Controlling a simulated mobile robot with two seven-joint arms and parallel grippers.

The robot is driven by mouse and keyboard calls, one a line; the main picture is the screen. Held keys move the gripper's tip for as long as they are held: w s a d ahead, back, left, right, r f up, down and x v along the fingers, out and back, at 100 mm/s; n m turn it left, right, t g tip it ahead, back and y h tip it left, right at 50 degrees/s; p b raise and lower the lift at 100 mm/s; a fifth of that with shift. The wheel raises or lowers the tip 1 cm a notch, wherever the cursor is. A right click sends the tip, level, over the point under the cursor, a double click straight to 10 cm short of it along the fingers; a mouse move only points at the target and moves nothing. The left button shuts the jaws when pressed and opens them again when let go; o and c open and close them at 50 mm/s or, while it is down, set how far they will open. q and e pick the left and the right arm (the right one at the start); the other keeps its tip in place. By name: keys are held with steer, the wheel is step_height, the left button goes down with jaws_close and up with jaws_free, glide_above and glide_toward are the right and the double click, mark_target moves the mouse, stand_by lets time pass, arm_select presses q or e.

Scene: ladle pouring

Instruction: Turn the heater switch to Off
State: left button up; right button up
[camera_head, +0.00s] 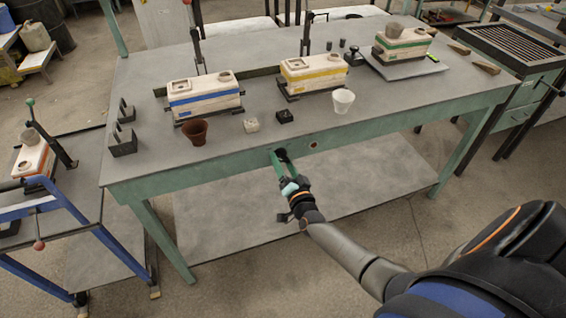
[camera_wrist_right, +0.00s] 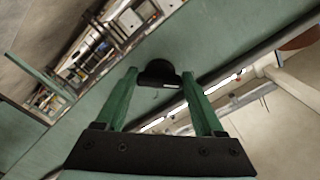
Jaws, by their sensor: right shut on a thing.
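The heater switch is a black knob (camera_head: 282,154) on the green front edge of the table, left of a small red light (camera_head: 313,145). My right gripper (camera_head: 279,158) reaches up to it from below right, its green fingers at the knob. In the right wrist view the knob (camera_wrist_right: 158,72) sits between the tips of my right gripper (camera_wrist_right: 160,77), which is shut on it. A small pale mark shows on the knob's lower right in that view. The knob's setting cannot be read. My left gripper is not in view.
The table (camera_head: 235,145) holds white moulds with blue (camera_head: 204,98), yellow (camera_head: 314,73) and green (camera_head: 402,42) stripes. A brown cup (camera_head: 194,133) and a white cup (camera_head: 343,101) stand near its front edge. A blue-framed cart (camera_head: 60,207) is at left. The floor in front is clear.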

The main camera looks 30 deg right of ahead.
stand_by(0.3)
steer(key=o, duration=1.4)
steer(key=p+v, duration=0.1)
steer(key=v, duration=1.1)
steer(key=shift+s+a, duration=0.15)
steer(key=shift+s, duration=0.1)
steer(key=s+a+f+n+g+y+p, duration=0.1)
steer(key=s+a+n+g+y, duration=0.1)
steer(key=s+a+n, duration=0.2)
steer(key=s+a+f+n+g+y+p, duration=0.1)
steer(key=s+a+n+g+y, duration=0.1)
steer(key=s+a+n, duration=0.3)
steer(key=s+a+f+n+g+y+p, duration=0.1)
steer(key=s+a+f+n+g+y, duration=0.1)
steer(key=s+a+n+g, duration=0.2)
steer(key=shift+s+a+n+p, duration=0.4)
steer(key=shift+s+a, duration=0.3)
steer(key=shift+s, duration=0.25)
